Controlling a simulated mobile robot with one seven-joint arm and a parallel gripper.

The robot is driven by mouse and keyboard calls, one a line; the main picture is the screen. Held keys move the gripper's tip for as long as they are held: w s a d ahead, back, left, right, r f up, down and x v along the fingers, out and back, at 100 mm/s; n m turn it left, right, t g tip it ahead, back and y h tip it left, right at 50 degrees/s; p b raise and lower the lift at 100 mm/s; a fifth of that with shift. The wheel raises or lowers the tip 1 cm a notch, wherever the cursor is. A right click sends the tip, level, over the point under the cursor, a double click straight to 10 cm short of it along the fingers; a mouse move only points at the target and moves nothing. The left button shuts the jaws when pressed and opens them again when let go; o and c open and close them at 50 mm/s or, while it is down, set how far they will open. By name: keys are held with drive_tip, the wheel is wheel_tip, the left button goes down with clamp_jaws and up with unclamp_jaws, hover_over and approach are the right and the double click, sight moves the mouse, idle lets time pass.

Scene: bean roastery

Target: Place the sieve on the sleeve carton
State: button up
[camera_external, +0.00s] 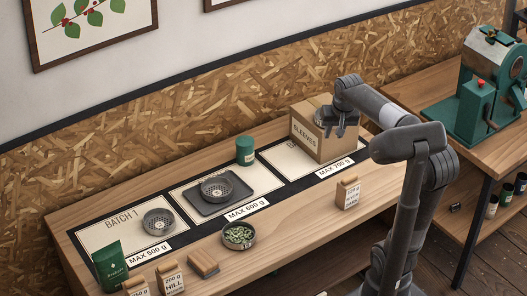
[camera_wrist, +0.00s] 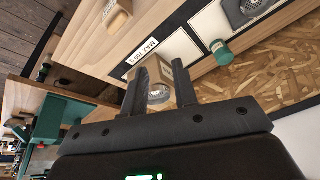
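The sleeve carton (camera_external: 310,143) is a brown box marked SLEEVES at the back right of the bench; part of it shows in the wrist view (camera_wrist: 155,73). My gripper (camera_external: 336,129) is at the carton's top, pointing down. Another perforated grey sieve (camera_external: 158,222) lies on the BATCH 1 mat, and one (camera_external: 216,189) lies on a dark tray (camera_external: 190,207).
A green canister (camera_external: 245,150) stands left of the carton. A green pouch (camera_external: 110,266) is front left. A green machine (camera_external: 485,95) stands on the right table.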

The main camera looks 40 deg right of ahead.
drive_tip(key=s+a+f+n+t, duration=0.1)
drive_tip(key=s+a+f+n, duration=0.1)
drive_tip(key=s+f, duration=0.2)
drive_tip(key=s+a+f+n+t, duration=0.1)
drive_tip(key=s+a+f+n, duration=0.2)
drive_tip(key=s, duration=0.6)
drive_tip(key=shift+s+a+f+n+y, duration=0.15)
drive_tip(key=shift+a+f+n+y, duration=0.2)
drive_tip(key=shift+f, duration=0.45)
